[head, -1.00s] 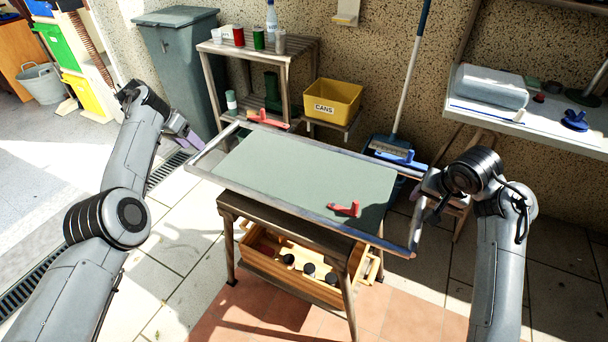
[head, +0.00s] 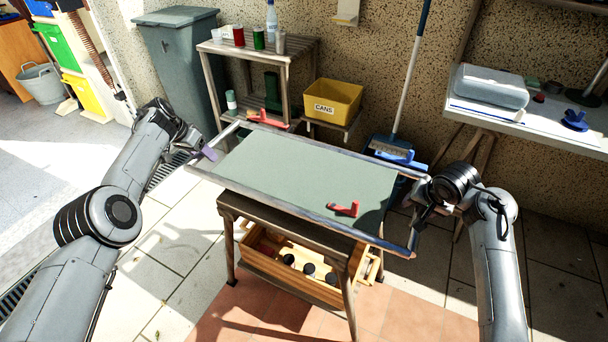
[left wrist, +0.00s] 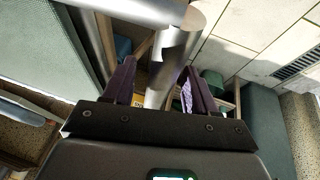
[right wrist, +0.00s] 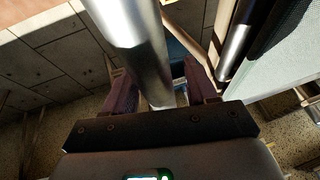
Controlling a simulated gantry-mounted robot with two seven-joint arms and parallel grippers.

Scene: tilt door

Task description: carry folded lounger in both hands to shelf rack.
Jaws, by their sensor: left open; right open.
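The folded lounger (head: 290,180) is a flat grey-green panel in a metal tube frame, lying on a small wooden table (head: 285,222). My left gripper (head: 207,152) is at the frame's left end. In the left wrist view the metal tube (left wrist: 170,70) passes between its open purple fingers (left wrist: 155,95). My right gripper (head: 421,205) is at the frame's right end. In the right wrist view the tube (right wrist: 135,50) lies between its open fingers (right wrist: 160,95). Whether the fingers touch the tubes I cannot tell. The shelf rack (head: 262,65) stands behind, against the wall.
A yellow CANS bin (head: 333,102), a broom (head: 405,85) and a grey wheelie bin (head: 180,60) stand behind. A white bench (head: 520,125) is at right. Paving is open at left.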

